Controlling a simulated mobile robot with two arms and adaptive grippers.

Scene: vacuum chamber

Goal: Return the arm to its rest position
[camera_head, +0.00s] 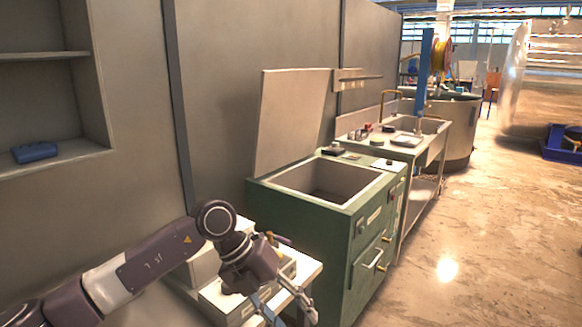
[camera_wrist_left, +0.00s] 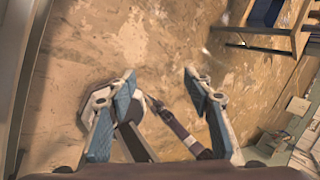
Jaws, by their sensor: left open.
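My left arm (camera_head: 150,262) comes in from the lower left in the head view, reaching right. It ends in my left gripper (camera_head: 284,308), which points down beside a light table and is partly cut off by the bottom edge. In the left wrist view the two blue-padded fingers of the left gripper (camera_wrist_left: 160,82) are spread apart with nothing between their tips. Below them lies stained brown floor, with parts that look like my own base and arm. My right gripper shows in neither view.
A sink unit (camera_head: 428,150) stands farther back. A blue object (camera_head: 35,152) lies on the wall shelf. The floor (camera_head: 470,250) at right is clear.

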